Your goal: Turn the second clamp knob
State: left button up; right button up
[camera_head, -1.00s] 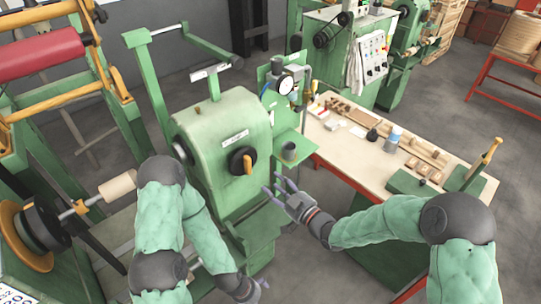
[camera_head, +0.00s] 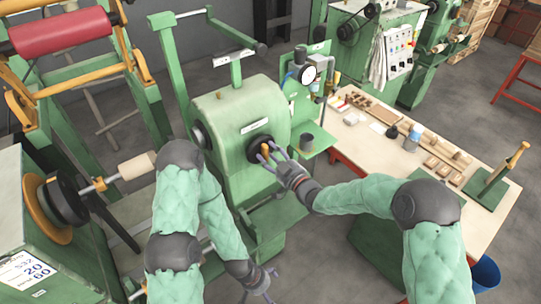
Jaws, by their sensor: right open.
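A round black knob (camera_head: 254,150) with an orange handle (camera_head: 266,151) sits on the front face of the green machine housing (camera_head: 228,117), below a small white label. My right gripper (camera_head: 267,156) is open, with its fingers at the orange handle. I cannot tell whether the fingers touch it. The fingers hide part of the knob's right side. My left gripper (camera_head: 271,284) is low at the bottom centre, apart from the knob, with its fingers spread and nothing seen between them.
A dial gauge (camera_head: 307,74) and a dark cup (camera_head: 306,142) on a green shelf stand right of the housing. A workbench (camera_head: 350,150) with wooden blocks and a bottle (camera_head: 413,138) is further right. A spool (camera_head: 62,200) with a wooden cylinder (camera_head: 136,166) is at left.

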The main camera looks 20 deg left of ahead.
grip_shut()
